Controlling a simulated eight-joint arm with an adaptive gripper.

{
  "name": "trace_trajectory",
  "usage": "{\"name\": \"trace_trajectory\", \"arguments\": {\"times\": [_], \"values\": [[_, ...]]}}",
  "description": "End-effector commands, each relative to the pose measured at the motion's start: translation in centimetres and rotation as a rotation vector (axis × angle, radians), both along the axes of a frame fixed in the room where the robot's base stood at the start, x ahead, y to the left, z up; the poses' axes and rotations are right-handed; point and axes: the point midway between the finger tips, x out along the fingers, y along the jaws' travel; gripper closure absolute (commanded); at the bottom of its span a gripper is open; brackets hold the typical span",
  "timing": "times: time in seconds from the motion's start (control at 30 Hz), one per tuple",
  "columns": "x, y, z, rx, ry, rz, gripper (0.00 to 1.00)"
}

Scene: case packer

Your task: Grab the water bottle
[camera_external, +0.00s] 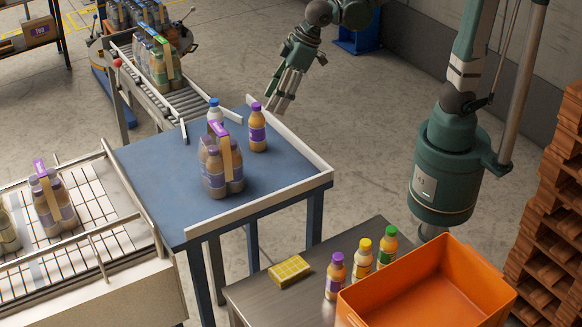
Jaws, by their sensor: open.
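A pale bottle with a blue cap (214,110) stands upright on the blue table (160,168); it looks most like a water bottle. Its lower part is hidden behind a wrapped pack of brown bottles (222,168) with a purple and tan handle. A single orange-brown bottle with a purple cap (257,130) stands upright to its right. My gripper (278,103) is open and empty, pointing down, to the right of both bottles near the table's back right edge. It appears apart from both.
Low white rails (290,140) edge the table. A roller conveyor (185,98) with bottle packs meets it at the back, another conveyor (95,200) at the left. In front stand an orange crate (430,290), three capped bottles (361,258) and a yellow sponge-like block (289,271).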

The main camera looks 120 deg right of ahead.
Motion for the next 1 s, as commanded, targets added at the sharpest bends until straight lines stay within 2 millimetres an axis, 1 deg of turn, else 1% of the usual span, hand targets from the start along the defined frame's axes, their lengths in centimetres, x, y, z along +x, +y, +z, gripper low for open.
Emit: {"name": "trace_trajectory", "arguments": {"times": [0.03,0.2,0.47,0.7,0.83,1.0], "values": [[0.8,-0.9,-0.2,0.001,0.005,-0.012,0.5],[3.0,-3.6,-0.8,0.006,0.018,-0.047,0.5],[6.1,-7.8,-2.1,0.014,0.039,-0.102,0.5],[8.7,-12.1,-3.9,0.02,0.059,-0.154,0.5],[9.7,-13.8,-4.7,0.024,0.067,-0.175,0.5],[10.3,-14.9,-5.2,0.026,0.072,-0.188,0.5]]}}
